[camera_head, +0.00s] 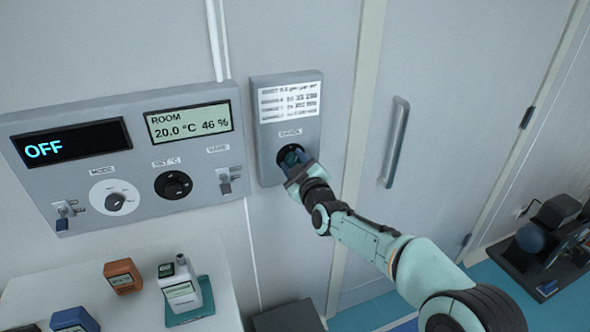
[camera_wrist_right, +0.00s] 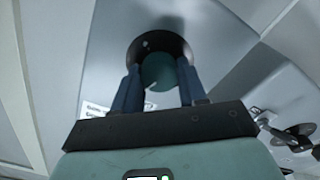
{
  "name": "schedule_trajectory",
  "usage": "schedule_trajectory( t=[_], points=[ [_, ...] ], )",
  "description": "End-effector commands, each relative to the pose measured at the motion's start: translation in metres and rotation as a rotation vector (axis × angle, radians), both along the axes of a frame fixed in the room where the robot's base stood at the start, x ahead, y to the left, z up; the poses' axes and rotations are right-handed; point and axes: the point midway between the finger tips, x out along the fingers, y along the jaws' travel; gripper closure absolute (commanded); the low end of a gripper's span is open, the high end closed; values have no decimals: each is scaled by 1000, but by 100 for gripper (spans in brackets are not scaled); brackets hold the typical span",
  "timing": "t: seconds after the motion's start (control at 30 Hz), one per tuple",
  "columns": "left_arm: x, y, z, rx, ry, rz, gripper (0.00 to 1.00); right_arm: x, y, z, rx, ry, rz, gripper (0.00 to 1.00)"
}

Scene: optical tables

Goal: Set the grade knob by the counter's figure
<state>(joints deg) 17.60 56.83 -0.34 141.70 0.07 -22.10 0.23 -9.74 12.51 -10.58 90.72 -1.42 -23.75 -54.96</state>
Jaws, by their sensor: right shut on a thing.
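The grade knob (camera_head: 290,153) sits on a dark round dial in the grey wall box (camera_head: 263,157) right of the main control panel. My right gripper (camera_head: 297,166) is shut on it and covers much of it. In the right wrist view the green knob (camera_wrist_right: 157,72) lies between the two blue fingers of my right gripper (camera_wrist_right: 160,90), with a dark disc behind it. A pale mark shows on the knob, but its setting is not readable. A white handheld instrument (camera_head: 181,292), possibly the counter, stands in a green base; its figure is too small to read. My left gripper is not in view.
A printed card (camera_head: 290,102) is above the knob, its lines blurred. The control panel (camera_head: 75,180) shows OFF and ROOM 20.0 °C 46 %, with a white mode knob, a black knob and switches. A door handle (camera_head: 395,142) is to the right. Orange and blue devices are on the table.

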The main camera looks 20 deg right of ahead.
Motion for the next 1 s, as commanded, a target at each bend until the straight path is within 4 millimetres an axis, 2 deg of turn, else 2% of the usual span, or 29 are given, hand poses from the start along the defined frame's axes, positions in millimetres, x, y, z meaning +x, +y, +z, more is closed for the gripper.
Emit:
schedule_trajectory(
  t=[0.03,0.2,0.5,0.7,1.0],
  points=[
    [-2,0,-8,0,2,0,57,0,-1,-3,45,-5,-1,89],
    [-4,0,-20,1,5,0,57,0,-1,-2,207,-14,-1,89],
    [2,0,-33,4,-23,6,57,0,-1,-2,473,-28,-1,89],
    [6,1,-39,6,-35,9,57,0,-1,-1,608,-35,0,89],
    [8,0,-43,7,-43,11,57,0,-1,-1,720,-40,0,89]
  ],
)
